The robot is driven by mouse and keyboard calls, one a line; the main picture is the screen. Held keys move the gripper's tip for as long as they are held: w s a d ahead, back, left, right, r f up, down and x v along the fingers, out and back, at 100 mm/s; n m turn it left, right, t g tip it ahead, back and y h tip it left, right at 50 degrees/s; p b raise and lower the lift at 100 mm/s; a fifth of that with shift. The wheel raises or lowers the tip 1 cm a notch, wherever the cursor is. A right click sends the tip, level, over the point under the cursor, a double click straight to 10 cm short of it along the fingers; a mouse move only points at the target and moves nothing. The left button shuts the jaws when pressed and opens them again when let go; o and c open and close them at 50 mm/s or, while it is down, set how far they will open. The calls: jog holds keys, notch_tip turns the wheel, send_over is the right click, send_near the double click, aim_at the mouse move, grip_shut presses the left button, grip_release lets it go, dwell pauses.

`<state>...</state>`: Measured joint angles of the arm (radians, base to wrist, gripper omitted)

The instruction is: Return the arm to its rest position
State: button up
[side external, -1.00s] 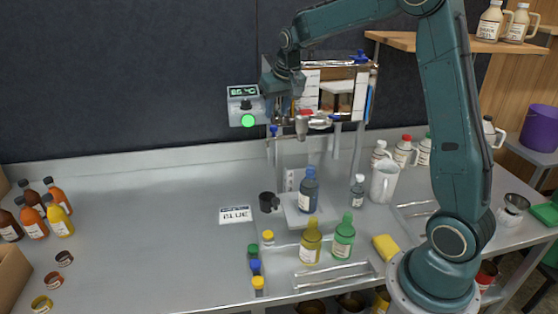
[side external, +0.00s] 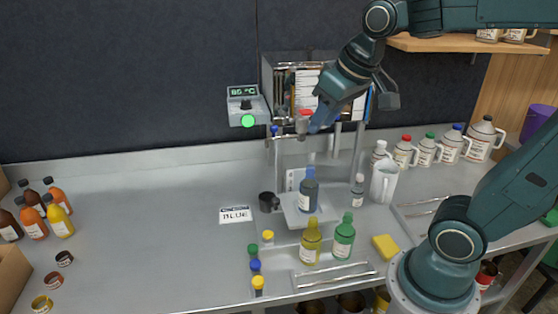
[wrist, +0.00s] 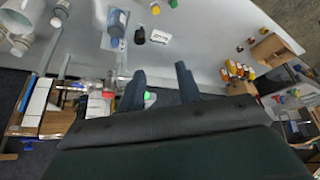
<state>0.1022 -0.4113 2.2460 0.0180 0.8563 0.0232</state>
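My gripper (side external: 318,122) is raised in front of the evaporator (side external: 305,75), near its red-topped valve (side external: 304,118), in the side view; whether it touches the valve I cannot tell. In the wrist view my gripper (wrist: 160,85) shows two dark fingers standing apart with nothing between them. A blue-capped bottle (side external: 308,195) stands upright on a small platform (side external: 300,216) below the evaporator. The bottle also shows in the wrist view (wrist: 116,25).
A control box (side external: 248,110) reads about 85 °C with a green light lit. A "BLUE" card (side external: 236,215) lies on the bench. Yellow (side external: 311,245) and green (side external: 344,240) bottles stand in front, and jugs (side external: 425,150) line the back right. The bench's left middle is clear.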

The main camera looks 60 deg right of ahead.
jog(key=s+a+f+n, duration=0.1)
jog(key=s+a+f, duration=0.2)
jog(key=s, duration=0.6)
jog(key=shift+s+n+y, duration=0.3)
jog(key=shift+s, duration=0.05)
